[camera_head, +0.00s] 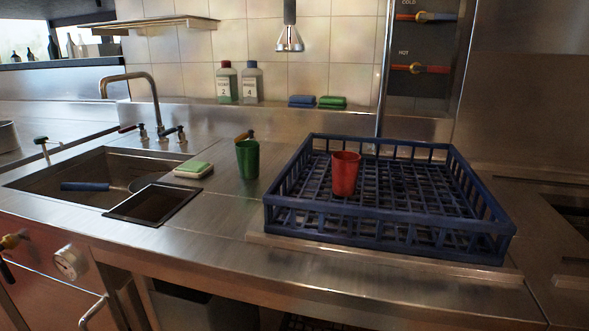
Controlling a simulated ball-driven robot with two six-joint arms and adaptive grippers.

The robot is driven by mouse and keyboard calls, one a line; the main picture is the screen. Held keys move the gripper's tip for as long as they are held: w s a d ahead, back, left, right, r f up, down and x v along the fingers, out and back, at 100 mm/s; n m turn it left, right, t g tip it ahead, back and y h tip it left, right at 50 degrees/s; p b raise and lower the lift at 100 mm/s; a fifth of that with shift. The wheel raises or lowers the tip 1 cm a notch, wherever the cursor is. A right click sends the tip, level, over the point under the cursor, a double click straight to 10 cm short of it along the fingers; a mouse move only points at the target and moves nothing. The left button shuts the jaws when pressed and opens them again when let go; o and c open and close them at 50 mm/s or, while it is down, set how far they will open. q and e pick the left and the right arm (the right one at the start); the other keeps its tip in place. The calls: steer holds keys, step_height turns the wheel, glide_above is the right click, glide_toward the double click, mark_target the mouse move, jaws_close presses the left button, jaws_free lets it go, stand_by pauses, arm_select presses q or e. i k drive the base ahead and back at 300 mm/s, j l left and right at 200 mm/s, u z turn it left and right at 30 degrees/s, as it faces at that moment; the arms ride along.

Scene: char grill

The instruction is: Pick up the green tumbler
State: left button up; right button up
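The green tumbler (248,160) stands upright on the steel counter, left of the blue dish rack and right of the sink. A small brown and black piece (244,136) shows at its rim; I cannot tell whether it is inside the tumbler or behind it. A red tumbler (345,174) stands upright inside the blue dish rack (385,218). Neither of my grippers is in view.
A green and white sponge (194,169) lies by the sink (70,172), near the tumbler. The faucet (150,95) rises behind the sink. Two bottles (227,85) (252,84) stand on the back ledge. Bare counter (215,215) lies in front of the tumbler.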

mark_target(248, 152)
steer(key=i+j+u, duration=0.15)
steer(key=j, duration=0.25)
steer(key=i+j+u, duration=0.1)
steer(key=j, duration=0.25)
steer(key=i+j+u, duration=0.15)
steer(key=j, duration=0.2)
steer(key=i+j+u, duration=0.1)
steer(key=j, duration=0.25)
steer(key=i, duration=0.05)
